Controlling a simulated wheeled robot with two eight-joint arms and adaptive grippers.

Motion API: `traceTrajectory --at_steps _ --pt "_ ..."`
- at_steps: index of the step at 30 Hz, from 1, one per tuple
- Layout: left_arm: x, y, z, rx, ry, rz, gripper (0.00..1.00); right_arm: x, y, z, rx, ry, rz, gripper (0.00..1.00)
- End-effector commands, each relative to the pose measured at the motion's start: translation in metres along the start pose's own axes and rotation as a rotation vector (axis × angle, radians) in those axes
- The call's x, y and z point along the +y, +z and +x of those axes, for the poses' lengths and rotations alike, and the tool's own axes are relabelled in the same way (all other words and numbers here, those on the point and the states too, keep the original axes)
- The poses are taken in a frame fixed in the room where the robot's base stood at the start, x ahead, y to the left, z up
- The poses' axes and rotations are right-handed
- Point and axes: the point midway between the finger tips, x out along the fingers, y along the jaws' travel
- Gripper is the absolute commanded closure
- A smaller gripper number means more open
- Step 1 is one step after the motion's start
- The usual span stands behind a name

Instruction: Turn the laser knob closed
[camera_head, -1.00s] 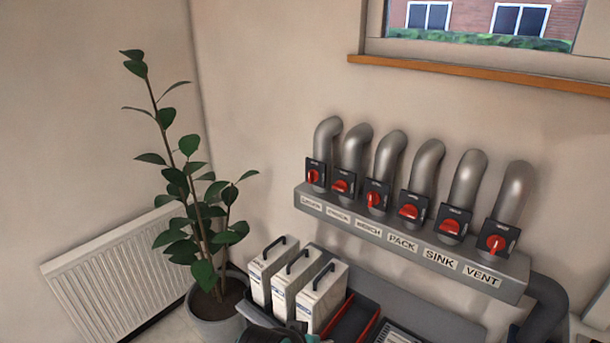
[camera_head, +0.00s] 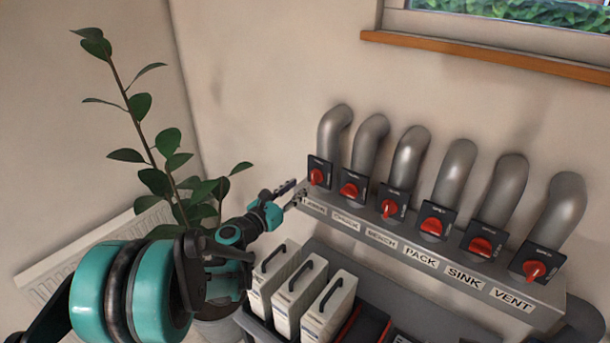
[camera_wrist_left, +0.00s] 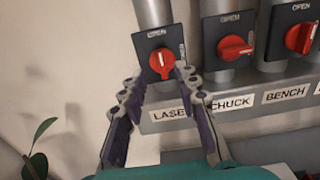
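The laser knob (camera_head: 317,177) is a red rotary handle on a dark square plate, at the left end of a row of pipe valves. In the left wrist view the laser knob (camera_wrist_left: 162,62) stands roughly upright, with a worded plate behind it. My left gripper (camera_head: 290,192) is open and empty, just left of and in front of the laser valve. In the left wrist view its two fingers (camera_wrist_left: 158,82) are spread, with the tips below and on either side of the knob. I cannot tell whether they touch it. The right gripper is not in view.
The chuck knob (camera_head: 351,189) sits close to the right, turned more sideways. A grey labelled ledge (camera_head: 450,262) runs below the valves. A potted plant (camera_head: 160,180) is at left.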

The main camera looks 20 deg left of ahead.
Motion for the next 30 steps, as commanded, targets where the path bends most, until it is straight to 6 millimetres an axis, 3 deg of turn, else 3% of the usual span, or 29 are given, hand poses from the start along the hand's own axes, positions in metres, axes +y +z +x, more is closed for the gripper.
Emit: traceTrajectory --at_steps 10,22,25,26,30 --pt "-0.001 -0.001 0.055 0.001 -0.003 0.005 0.69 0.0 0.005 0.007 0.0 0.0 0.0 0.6" --pt "-0.001 0.0 0.064 0.002 -0.002 0.006 0.69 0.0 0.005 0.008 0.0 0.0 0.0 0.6" --pt "-0.001 0.0 0.064 0.002 -0.002 0.006 0.95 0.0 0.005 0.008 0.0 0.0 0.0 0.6" --pt "-0.001 0.0 0.064 0.002 -0.002 0.006 1.0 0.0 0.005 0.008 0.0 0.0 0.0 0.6" --pt "-0.001 0.0 0.064 0.002 -0.002 0.006 1.0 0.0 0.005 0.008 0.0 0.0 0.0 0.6"
